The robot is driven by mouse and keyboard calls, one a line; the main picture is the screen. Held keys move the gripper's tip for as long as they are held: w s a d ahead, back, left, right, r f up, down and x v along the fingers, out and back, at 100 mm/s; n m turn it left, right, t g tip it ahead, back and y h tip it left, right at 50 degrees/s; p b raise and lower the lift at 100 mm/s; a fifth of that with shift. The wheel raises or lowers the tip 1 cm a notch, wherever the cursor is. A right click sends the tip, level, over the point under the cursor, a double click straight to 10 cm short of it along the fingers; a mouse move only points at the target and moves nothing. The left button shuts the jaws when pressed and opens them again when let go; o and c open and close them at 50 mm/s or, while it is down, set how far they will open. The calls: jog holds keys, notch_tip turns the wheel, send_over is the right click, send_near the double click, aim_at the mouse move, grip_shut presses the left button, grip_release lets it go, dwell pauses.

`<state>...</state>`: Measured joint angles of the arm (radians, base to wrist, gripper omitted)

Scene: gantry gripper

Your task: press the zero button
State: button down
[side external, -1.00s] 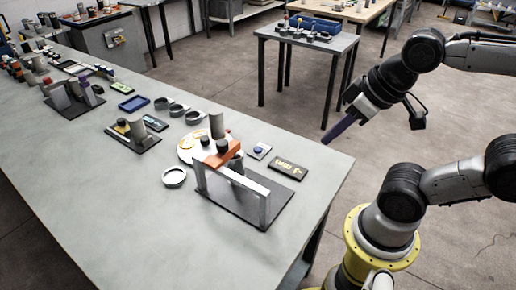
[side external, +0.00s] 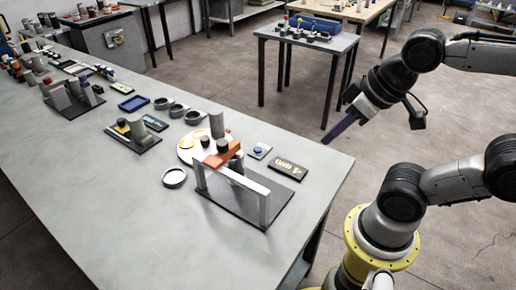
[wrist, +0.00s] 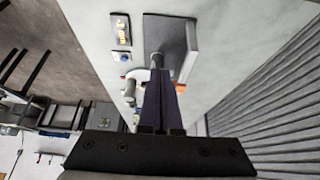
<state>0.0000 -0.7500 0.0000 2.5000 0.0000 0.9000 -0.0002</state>
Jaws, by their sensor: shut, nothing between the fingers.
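A small grey plate with a round blue button (side external: 257,151) lies flat on the workbench, beside the white disc and gantry stand. It is the only button I make out near the stand; its label is too small to read. The blue button also shows in the wrist view (wrist: 123,57). A black display (side external: 288,169) with yellow characters lies beside it; it shows in the wrist view too (wrist: 121,30). My gripper (side external: 325,140), with dark purple fingers, is shut and empty.
Several rings, a blue tray (side external: 134,103) and other fixtures lie farther along the workbench (side external: 130,210). The bench's right corner is clear.

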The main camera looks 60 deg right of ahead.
jog(key=w+r+n+t, duration=0.4)
jog(key=w+r, duration=0.1)
jog(key=w, duration=0.4)
jog(key=n+h, duration=0.1)
jog(key=h, duration=0.2)
send_over(261, 150)
notch_tip(261, 150, down, 19)
jog(key=shift+g, duration=0.4)
jog(key=shift+f, duration=4.4)
jog(key=shift+f, duration=0.1)
